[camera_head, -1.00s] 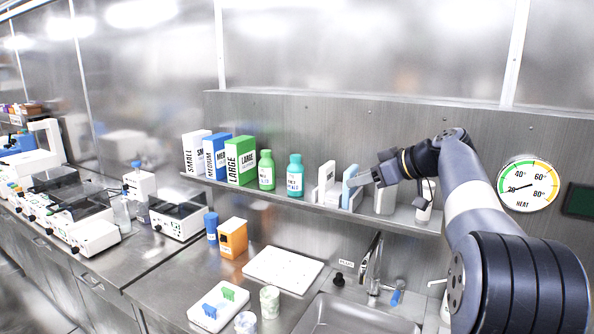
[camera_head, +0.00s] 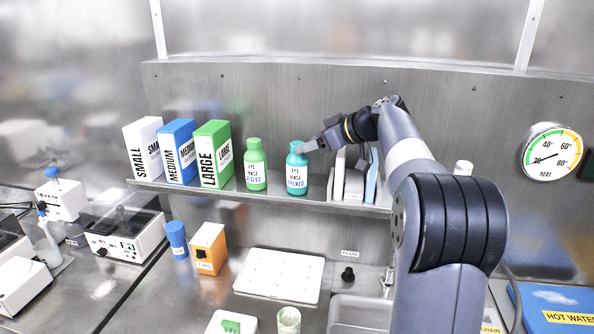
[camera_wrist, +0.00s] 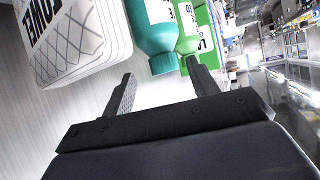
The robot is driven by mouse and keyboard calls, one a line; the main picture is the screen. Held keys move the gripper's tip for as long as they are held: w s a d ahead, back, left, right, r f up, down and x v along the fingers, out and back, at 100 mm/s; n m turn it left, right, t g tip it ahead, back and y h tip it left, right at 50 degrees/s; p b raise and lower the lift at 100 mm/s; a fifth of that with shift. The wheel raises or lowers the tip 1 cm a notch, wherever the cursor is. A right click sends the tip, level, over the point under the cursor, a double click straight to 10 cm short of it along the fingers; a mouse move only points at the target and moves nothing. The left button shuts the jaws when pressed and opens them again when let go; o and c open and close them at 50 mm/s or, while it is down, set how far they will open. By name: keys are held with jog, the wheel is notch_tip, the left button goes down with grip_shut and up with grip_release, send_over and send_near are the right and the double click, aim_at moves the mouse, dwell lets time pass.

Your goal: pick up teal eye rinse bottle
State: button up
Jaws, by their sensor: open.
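The teal eye rinse bottle (camera_head: 297,172) stands upright on the wall shelf, to the right of the green eye rinse bottle (camera_head: 255,165). My gripper (camera_head: 304,147) is at the height of the teal bottle's cap, at its right side in the head view. In the wrist view, my open gripper (camera_wrist: 160,82) has its two fingers apart. The teal bottle (camera_wrist: 152,28) lies just beyond the fingertips, its cap pointing toward the gap between them. The green bottle (camera_wrist: 188,32) is close beside it, near the other finger. Whether a finger touches the teal bottle cannot be told.
Boxes marked small (camera_head: 144,150), medium (camera_head: 180,150) and large (camera_head: 214,153) stand left on the shelf (camera_head: 250,196). White dispensers (camera_head: 352,184) stand right of the teal bottle; a towel pack (camera_wrist: 72,40) is close in the wrist view. Below are a white tray (camera_head: 280,275) and a sink.

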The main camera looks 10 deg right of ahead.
aim_at(297, 168)
jog(key=p+x, duration=0.2)
jog(key=x, duration=0.3)
jog(key=shift+s+a+f, duration=0.1)
jog(key=shift+s+a, duration=0.05)
jog(key=shift+a, duration=0.05)
jog(key=shift+c, duration=0.2)
grip_shut()
